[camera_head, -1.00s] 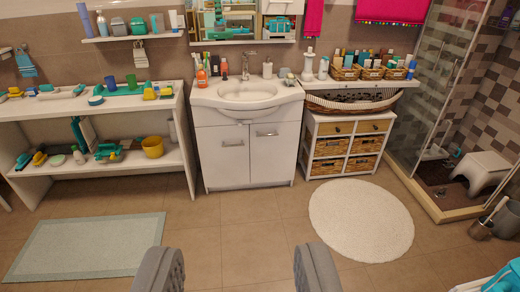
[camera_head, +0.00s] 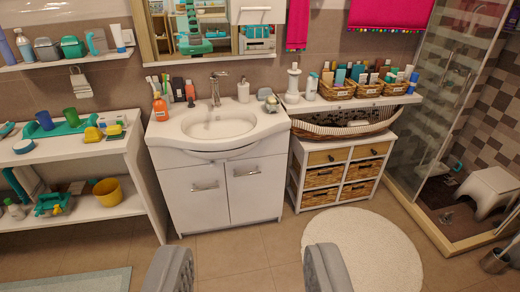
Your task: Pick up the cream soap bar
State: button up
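I cannot make out the cream soap bar for certain. A small pale item in or by a dish (camera_head: 268,100) sits on the right side of the white washbasin (camera_head: 180,128), too small to identify. My gripper (camera_head: 247,268) shows at the bottom of the view as two grey fingers set wide apart. It is open with only floor between the fingers, well in front of the washbasin cabinet (camera_head: 228,192) and touching nothing.
A white unit with wicker drawers (camera_head: 323,176) stands right of the cabinet, under a shelf with baskets (camera_head: 339,91) of bottles. White shelving (camera_head: 98,157) stands left. A round white rug (camera_head: 365,250) and a glass shower (camera_head: 450,110) are at right. The floor ahead is clear.

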aim_at(271, 101)
jog(key=z, duration=0.15)
jog(key=i, duration=1.65)
jog(key=z, duration=0.45)
jog(key=i, duration=2)
jog(key=u, duration=0.45)
